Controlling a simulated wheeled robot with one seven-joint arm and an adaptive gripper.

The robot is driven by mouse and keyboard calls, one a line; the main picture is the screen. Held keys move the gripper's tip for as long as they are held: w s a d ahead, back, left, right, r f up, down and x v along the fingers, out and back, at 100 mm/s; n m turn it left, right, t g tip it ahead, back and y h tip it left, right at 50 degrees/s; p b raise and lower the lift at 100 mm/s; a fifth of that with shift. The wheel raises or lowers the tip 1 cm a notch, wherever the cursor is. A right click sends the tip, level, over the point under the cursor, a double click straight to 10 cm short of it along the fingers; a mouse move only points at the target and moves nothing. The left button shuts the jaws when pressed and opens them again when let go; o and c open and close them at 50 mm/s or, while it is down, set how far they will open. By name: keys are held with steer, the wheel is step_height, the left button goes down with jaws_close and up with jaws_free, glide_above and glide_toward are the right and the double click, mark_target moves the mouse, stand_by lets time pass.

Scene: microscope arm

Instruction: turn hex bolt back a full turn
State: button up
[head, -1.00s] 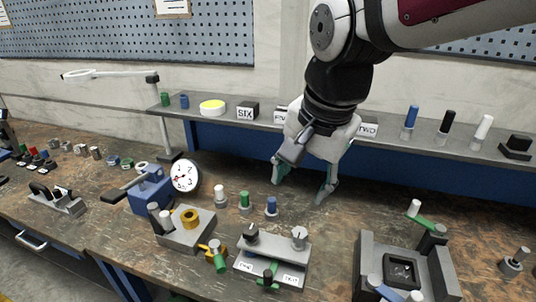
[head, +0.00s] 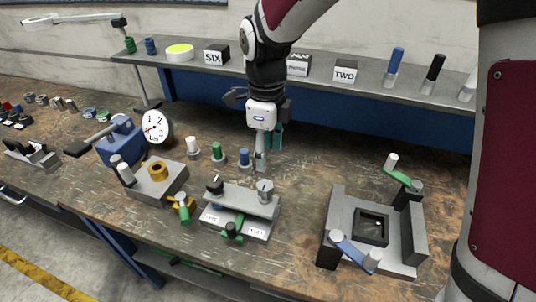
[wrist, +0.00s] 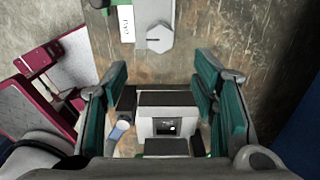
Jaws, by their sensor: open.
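The hex bolt (head: 265,189) is a grey six-sided head at the right end of a grey fixture (head: 240,200), which has a dark knob (head: 214,184) at its left end. The bolt head also shows in the wrist view (wrist: 160,37), upper middle, beyond my fingertips. My gripper (head: 262,164) points down behind the fixture, just right of a blue peg (head: 244,157). In the wrist view my gripper (wrist: 162,74) has its teal-padded fingers wide apart, with nothing between them. It is not touching the bolt.
White (head: 192,150) and green (head: 216,152) pegs stand left of the blue one. A block with a brass ring (head: 158,171) lies further left, near a dial clock (head: 156,128). A grey frame with cranks (head: 336,222) stands right. Bench between is clear.

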mark_target(266, 185)
step_height(266, 185, down, 11)
steer(key=shift+f, duration=0.1)
stand_by(0.3)
steer(key=c, duration=1.2)
